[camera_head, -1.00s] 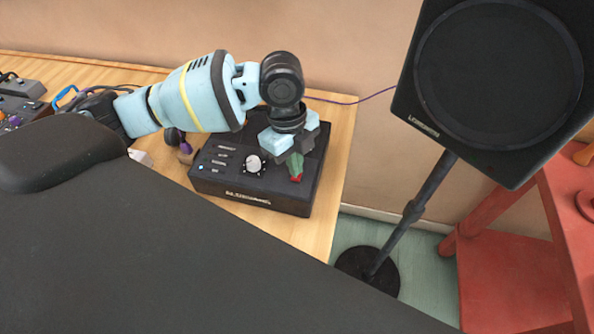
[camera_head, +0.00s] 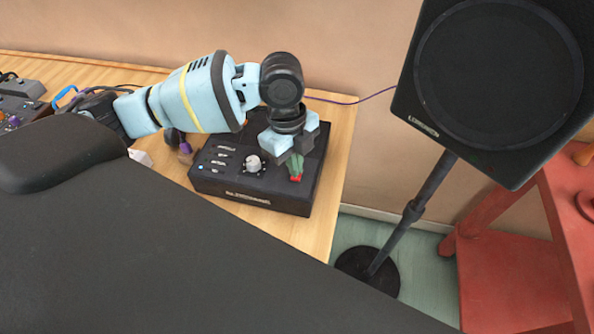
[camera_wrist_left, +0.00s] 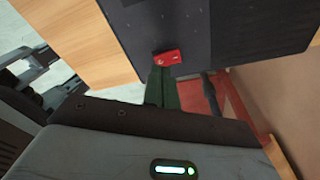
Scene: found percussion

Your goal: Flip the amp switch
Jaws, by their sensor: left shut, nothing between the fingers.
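In the left wrist view the red switch (camera_wrist_left: 168,57) lies at the ends of the green fingers (camera_wrist_left: 161,84). I cannot tell for sure whether they touch. My right gripper is not in view.
The amp stands on a wooden table (camera_head: 333,185) near its right end. A black speaker (camera_head: 500,85) on a stand (camera_head: 413,212) and a red shelf (camera_head: 510,270) are to the right. Small items and cables lie at the left.

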